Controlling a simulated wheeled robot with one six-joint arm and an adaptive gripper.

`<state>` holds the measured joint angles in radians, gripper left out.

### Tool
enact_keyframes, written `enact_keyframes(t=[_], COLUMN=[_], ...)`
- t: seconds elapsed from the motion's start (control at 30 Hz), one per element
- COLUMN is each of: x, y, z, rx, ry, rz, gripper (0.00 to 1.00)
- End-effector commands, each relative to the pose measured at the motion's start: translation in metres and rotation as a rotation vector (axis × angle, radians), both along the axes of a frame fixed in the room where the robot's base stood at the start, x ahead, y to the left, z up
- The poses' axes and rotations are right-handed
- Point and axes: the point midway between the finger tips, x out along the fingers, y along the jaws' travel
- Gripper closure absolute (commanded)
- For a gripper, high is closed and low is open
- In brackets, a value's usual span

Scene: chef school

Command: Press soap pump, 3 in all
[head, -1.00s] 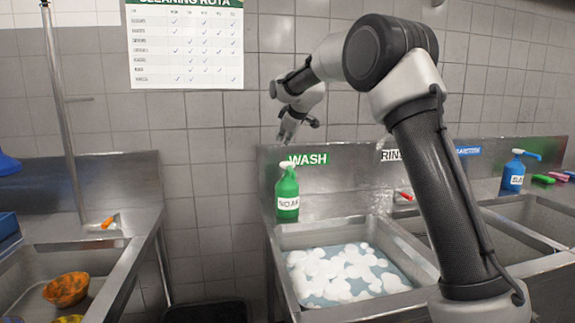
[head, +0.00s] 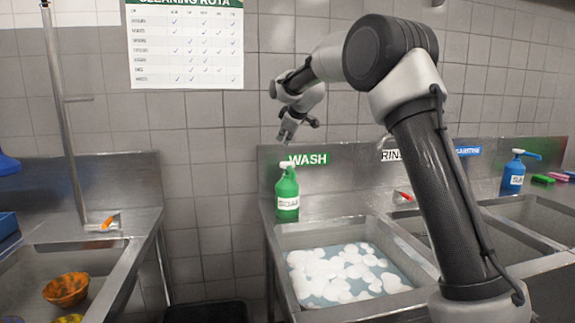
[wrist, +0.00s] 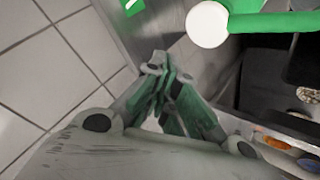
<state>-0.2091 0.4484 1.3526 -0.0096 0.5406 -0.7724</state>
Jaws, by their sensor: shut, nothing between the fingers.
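The green soap bottle (head: 287,197) stands upright on the back ledge of the wash sink. Its white pump head (head: 287,164) is on top, and its label faces the front. My gripper (head: 284,139) is shut and empty, above the pump head with a visible gap between them. In the wrist view my closed fingertips (wrist: 158,62) are near the middle. A white round piece, which looks like the pump head (wrist: 207,24), shows to their upper right beside green parts of the bottle (wrist: 272,22). No contact shows.
The wash sink (head: 278,243) holds water with white foam (head: 335,270). A green WASH sign (head: 308,159) is on the splashback just behind the bottle. A blue pump bottle (head: 513,175) stands far right. An orange bowl (head: 66,289) lies in the left sink.

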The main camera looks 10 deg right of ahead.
Motion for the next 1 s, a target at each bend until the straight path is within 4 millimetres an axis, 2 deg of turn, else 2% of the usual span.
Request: enact_keyframes(t=[0.23,0.5,0.8,1.0], x=[0.0,0.0,0.0,0.0], y=[0.0,0.0,0.0,0.0], z=[0.003,0.039,0.037,0.021], rx=[0.0,0.001,0.0,-0.001], ry=[-0.001,-0.001,0.001,0.003], rz=[0.0,0.001,0.001,0.0], gripper=[1.0,1.0,1.0,1.0])
